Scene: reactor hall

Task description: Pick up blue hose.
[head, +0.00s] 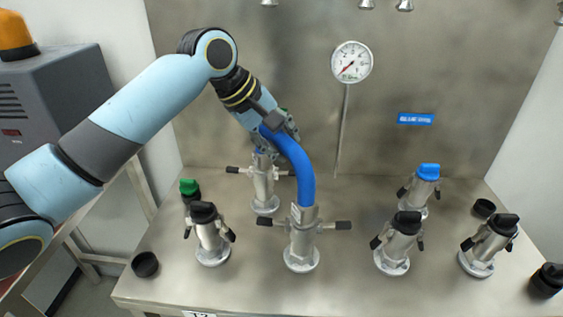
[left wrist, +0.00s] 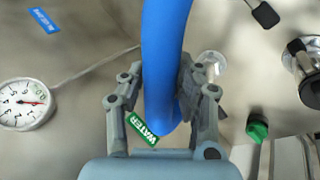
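The blue hose (head: 297,163) rises from the front middle metal coupling (head: 301,240) and bends up and back to my left gripper (head: 279,127). Its lower end sits in that coupling. Its far end is hidden behind the gripper in the head view. In the left wrist view the hose (left wrist: 165,55) runs between the two fingers of my left gripper (left wrist: 162,88), which press against it from both sides. My right gripper is in neither view.
Other valves stand around the hose: one behind it (head: 264,190), a black-capped one at left (head: 209,240), and several at right, one blue-capped (head: 428,172). A gauge (head: 352,62) is on the back wall. A loose black cap (head: 145,264) lies front left.

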